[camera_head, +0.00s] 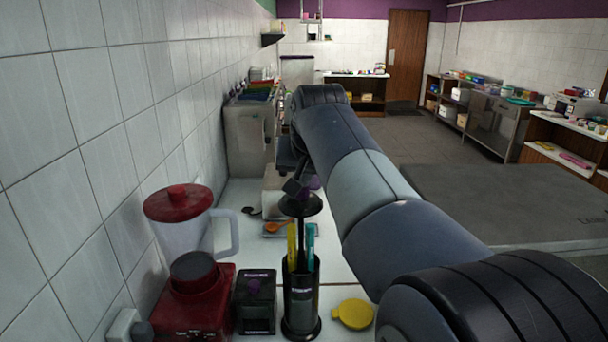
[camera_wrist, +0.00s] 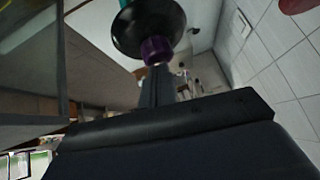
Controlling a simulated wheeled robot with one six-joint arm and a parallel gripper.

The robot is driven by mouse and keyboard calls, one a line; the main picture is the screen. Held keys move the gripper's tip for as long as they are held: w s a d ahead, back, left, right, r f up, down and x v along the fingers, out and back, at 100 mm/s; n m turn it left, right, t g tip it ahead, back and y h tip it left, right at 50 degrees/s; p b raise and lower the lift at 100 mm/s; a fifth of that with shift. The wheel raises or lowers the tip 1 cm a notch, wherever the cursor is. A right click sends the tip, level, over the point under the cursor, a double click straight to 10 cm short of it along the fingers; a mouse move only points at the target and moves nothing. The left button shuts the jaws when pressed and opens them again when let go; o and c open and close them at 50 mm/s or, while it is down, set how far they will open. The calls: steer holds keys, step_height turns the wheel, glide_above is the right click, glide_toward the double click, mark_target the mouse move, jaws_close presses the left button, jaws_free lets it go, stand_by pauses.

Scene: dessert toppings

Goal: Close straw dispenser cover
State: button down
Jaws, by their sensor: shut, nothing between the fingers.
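The straw dispenser (camera_head: 300,304) is a dark cylinder standing upright on the white counter. Yellow and teal straws stand in it. Its black disc-shaped cover (camera_head: 301,206) is raised above the straws, leaving a gap. A purple knob (camera_head: 313,183) tops the cover. My gripper (camera_head: 297,188) is at the knob, with its fingers partly merged with it in the dark. In the wrist view, my shut fingers (camera_wrist: 157,82) point at the purple knob (camera_wrist: 157,50), with the black cover (camera_wrist: 148,30) beyond. Whether they touch the knob is unclear.
A red blender (camera_head: 194,290) and a black box (camera_head: 256,302) stand left of the dispenser. A yellow lid (camera_head: 353,314) lies to its right. A tray with an orange item (camera_head: 277,229) and a grey machine (camera_head: 247,135) are behind. The tiled wall bounds the left side.

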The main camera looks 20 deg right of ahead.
mark_target(310, 213)
step_height(310, 213, down, 16)
steer(key=b, duration=1)
steer(key=shift+s+f, duration=0.1)
steer(key=shift+f, duration=0.15)
steer(key=shift+r, duration=0.1)
steer(key=s+r+p, duration=0.1)
steer(key=r, duration=0.3)
steer(key=s+r+p, duration=0.1)
steer(key=s+r, duration=0.1)
steer(key=r, duration=0.2)
steer(key=s+a+r+p, duration=0.1)
steer(key=s+r, duration=0.1)
steer(key=r, duration=0.2)
steer(key=shift+s+r, duration=0.25)
steer(key=shift+r, duration=0.05)
